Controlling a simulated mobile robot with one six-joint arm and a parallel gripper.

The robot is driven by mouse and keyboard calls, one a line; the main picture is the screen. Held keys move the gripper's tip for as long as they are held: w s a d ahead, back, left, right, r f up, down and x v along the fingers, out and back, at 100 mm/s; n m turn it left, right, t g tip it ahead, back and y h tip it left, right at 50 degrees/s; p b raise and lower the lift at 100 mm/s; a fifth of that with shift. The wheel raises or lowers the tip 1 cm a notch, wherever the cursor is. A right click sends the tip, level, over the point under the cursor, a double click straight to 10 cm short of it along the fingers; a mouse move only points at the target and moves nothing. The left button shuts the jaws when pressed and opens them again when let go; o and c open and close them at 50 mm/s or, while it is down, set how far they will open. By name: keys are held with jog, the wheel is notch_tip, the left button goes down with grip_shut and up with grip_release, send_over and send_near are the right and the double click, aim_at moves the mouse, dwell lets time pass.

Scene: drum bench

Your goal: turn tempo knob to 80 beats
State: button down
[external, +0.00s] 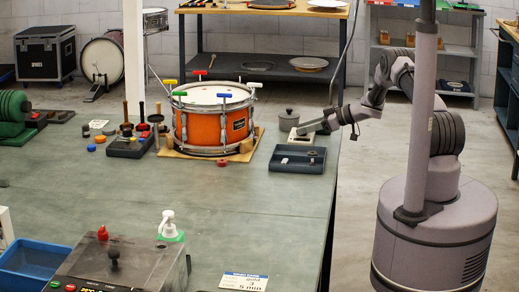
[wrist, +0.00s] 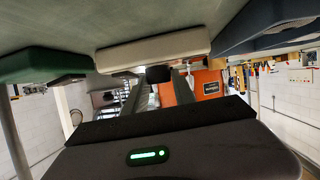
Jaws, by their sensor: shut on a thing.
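A small white box (external: 301,138) stands on the bench, right of the orange drum. It also shows in the wrist view (wrist: 153,50), where the picture is upside down. A dark round knob (wrist: 158,74) sits on its top. My gripper (external: 303,130) reaches in from the right at the box. In the wrist view, the two fingers of my gripper (wrist: 159,82) are on either side of the knob and shut on it. The knob's marks and any beats reading cannot be made out.
The orange drum (external: 205,128) stands on a wooden board left of the box. The bench's front middle (external: 150,200) is mostly clear.

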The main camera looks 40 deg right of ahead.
jog(key=shift+w+d+f+n+g+y+b, duration=0.1)
jog(key=shift+f+n+g+y+b, duration=0.1)
jog(key=shift+n+g+y+b, duration=0.35)
jog(key=shift+d+f+n+g+y+b, duration=0.15)
jog(key=shift+n+g+y+b, duration=0.2)
jog(key=shift+n+b, duration=0.25)
jog(key=shift+n+g+y+b, duration=0.3)
jog(key=shift+n+g+b, duration=0.15)
jog(key=shift+b, duration=0.45)
jog(key=shift+r+n+g+y+b, duration=0.15)
jog(key=shift+n+g+y+b, duration=0.15)
jog(key=shift+b, duration=0.45)
jog(key=shift+r, duration=0.15)
jog(key=c, duration=1.3)
grip_release()
jog(key=shift+a, duration=0.1)
